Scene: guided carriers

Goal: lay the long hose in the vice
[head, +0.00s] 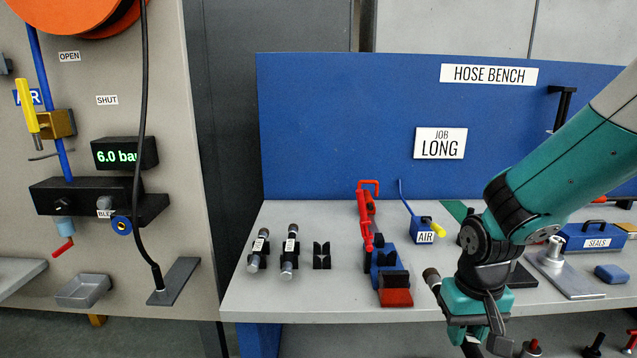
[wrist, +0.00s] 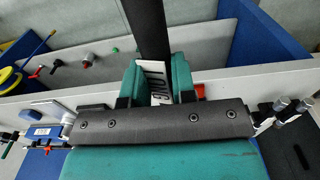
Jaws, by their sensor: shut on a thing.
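My gripper (wrist: 156,82) is shut on the long hose (wrist: 153,30), a black hose whose white label shows between the teal fingers in the wrist view. The label is only partly readable. In the head view my gripper (head: 478,318) is at the bench's front edge, right of the vice, and a dark hose end with a metal fitting (head: 434,281) sticks out to its left. The rest of the hose is hidden by my arm. The vice (head: 384,262) is blue, with a red lever (head: 367,215) standing up and a red block at its front. Its bed looks empty.
Two short dark hoses (head: 258,250) (head: 289,250) lie in cradles at the bench's left, beside an empty cradle (head: 321,255). A blue AIR block (head: 424,236) stands behind the vice. A blue SEALS box (head: 587,237) is at the right. A JOB LONG sign (head: 440,143) hangs behind.

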